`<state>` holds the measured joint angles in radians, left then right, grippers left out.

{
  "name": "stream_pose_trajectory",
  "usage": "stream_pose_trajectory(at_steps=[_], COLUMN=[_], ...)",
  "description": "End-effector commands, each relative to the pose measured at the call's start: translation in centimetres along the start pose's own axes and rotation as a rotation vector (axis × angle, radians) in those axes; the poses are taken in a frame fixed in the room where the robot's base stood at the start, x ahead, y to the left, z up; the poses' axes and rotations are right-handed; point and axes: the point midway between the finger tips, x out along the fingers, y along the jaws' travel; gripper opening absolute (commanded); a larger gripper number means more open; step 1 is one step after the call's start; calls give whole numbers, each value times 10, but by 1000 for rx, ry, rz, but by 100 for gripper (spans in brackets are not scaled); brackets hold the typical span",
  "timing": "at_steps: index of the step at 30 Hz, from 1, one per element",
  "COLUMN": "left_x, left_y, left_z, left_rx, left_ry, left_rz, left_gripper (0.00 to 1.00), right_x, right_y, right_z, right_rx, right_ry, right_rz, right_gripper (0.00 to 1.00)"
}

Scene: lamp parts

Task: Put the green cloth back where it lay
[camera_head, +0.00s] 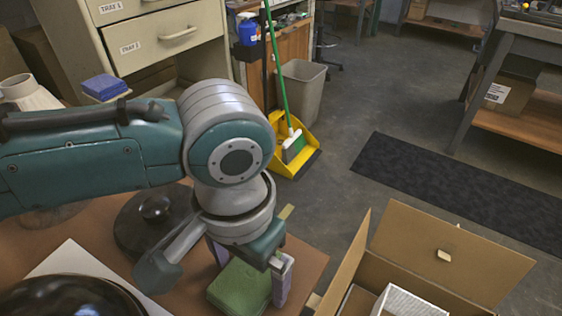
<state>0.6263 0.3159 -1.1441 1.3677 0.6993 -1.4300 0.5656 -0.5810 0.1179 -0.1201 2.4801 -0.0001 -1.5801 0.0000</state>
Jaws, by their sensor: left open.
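The green cloth (238,289) is a folded, thick square lying on the brown tabletop (305,262) near its right edge. My left gripper (250,268) points down over the cloth, with its fingers spread apart. One finger shows behind the cloth and the other by its right side. I cannot tell whether either finger touches it. My left arm crosses the view from the left and hides part of the table. My right gripper is out of view.
A dark round base with a knob (137,225) stands left of the cloth. A glossy dark dome (70,300) and a white sheet (78,258) are at lower left. An open cardboard box (445,250) stands at right.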

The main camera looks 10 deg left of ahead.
Motion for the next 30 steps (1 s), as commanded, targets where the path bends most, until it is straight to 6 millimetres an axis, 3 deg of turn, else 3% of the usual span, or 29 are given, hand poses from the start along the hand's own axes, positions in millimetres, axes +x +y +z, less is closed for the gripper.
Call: stream_pose_trajectory(at_steps=[5,18,24,30], left_x=[-14,-106,-122,-120], left_y=[0,0,0,9], left_z=[0,-1,-1,4], left_rx=[-1,0,-1,17], left_ry=[1,3,1,12], left_rz=[1,2,0,29], left_gripper=[100,100,100,100], right_x=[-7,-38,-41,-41], right_y=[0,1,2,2], right_z=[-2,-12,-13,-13], right_rx=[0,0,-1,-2], right_ry=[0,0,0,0], right_rz=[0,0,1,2], right_gripper=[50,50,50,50])
